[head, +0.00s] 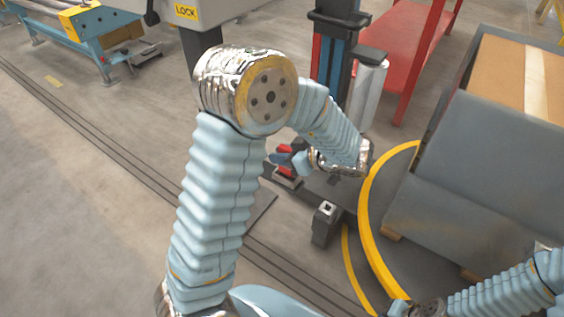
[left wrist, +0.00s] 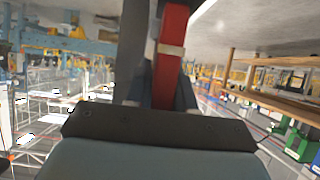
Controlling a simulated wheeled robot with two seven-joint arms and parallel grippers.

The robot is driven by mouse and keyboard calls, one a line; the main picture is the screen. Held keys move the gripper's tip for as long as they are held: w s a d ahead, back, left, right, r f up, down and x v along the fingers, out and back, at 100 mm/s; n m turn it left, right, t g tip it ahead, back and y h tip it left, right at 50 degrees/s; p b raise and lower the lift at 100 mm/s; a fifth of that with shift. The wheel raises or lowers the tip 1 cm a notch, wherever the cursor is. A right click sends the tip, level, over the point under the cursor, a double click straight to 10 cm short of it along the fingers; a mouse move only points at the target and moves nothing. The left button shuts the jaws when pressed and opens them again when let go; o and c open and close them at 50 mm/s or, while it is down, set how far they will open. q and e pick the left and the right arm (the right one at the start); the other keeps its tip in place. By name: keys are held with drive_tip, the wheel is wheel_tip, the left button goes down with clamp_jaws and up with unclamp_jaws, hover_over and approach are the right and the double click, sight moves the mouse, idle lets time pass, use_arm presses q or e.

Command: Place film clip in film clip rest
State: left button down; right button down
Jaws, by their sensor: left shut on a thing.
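My left gripper (head: 281,157) is shut on a red piece, which I take for the film clip (head: 284,149). In the left wrist view the film clip (left wrist: 172,55) is a red bar with a pale band, between the dark fingers. In the head view it is small and partly hidden by the gripper. A low dark block (head: 287,182) with a reddish part lies just below the gripper and may be the film clip rest. I cannot tell whether the clip touches it. My right gripper is at the bottom edge, its fingers not clearly seen.
A mast (head: 335,60) and red table (head: 405,40) stand behind.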

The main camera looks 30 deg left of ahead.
use_arm(q)
wheel_tip(320, 180, down, 2)
drive_tip(key=shift+f, duration=0.15)
drive_tip(key=shift+f, duration=0.15)
drive_tip(key=c, duration=1)
unclamp_jaws()
drive_tip(key=shift+o, duration=0.2)
drive_tip(key=p+v, duration=0.1)
drive_tip(key=v, duration=1.1)
